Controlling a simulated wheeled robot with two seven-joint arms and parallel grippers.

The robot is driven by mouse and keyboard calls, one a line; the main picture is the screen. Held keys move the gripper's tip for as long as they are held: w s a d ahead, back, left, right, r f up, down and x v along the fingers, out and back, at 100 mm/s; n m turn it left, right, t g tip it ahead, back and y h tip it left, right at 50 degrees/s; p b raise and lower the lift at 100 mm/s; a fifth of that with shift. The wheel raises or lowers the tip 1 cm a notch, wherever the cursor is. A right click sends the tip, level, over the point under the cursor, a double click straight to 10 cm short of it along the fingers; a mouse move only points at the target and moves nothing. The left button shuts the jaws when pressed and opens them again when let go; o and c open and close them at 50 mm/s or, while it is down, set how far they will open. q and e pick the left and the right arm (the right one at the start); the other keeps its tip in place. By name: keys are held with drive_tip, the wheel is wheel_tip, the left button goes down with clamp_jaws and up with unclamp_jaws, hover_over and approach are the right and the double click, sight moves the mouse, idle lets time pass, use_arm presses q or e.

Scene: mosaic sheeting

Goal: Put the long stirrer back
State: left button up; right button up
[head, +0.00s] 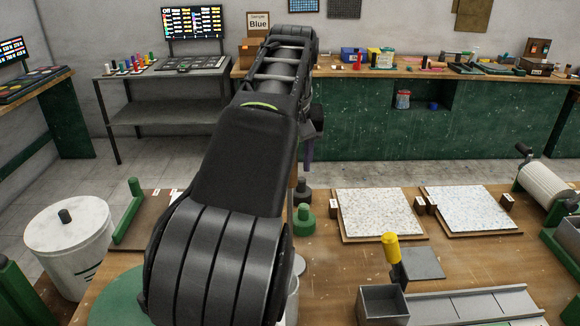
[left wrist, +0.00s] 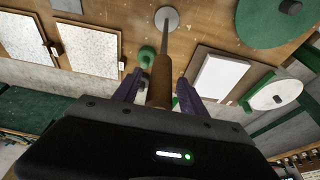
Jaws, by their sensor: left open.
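The long stirrer (left wrist: 162,80) shows in the left wrist view as a brown wooden handle with a thin metal rod. Its handle lies between the two purple fingers of my left gripper (left wrist: 157,92), which is open around it. The rod runs up the picture to a round grey piece (left wrist: 172,13); I cannot tell whether it stands in it or only passes over it. In the head view my left arm hides most of the stirrer, and only a purple finger of the left gripper (head: 308,150) shows. My right gripper is not in view.
Two speckled boards (head: 378,212) (head: 468,208) lie on the wooden bench. A green knobbed weight (head: 304,219) stands close beside my arm. A yellow-handled tool (head: 391,250), a grey box (head: 382,305) and a metal tray (head: 470,306) are nearer. A white lidded bucket (head: 66,240) is left.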

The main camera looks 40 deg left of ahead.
use_arm(q)
drive_tip(key=p+v, duration=0.3)
drive_tip(key=v, duration=0.1)
drive_tip(key=shift+s+r, duration=0.1)
drive_tip(key=shift+r, duration=0.25)
drive_tip(key=shift+d+f, duration=0.1)
drive_tip(key=shift+d, duration=0.05)
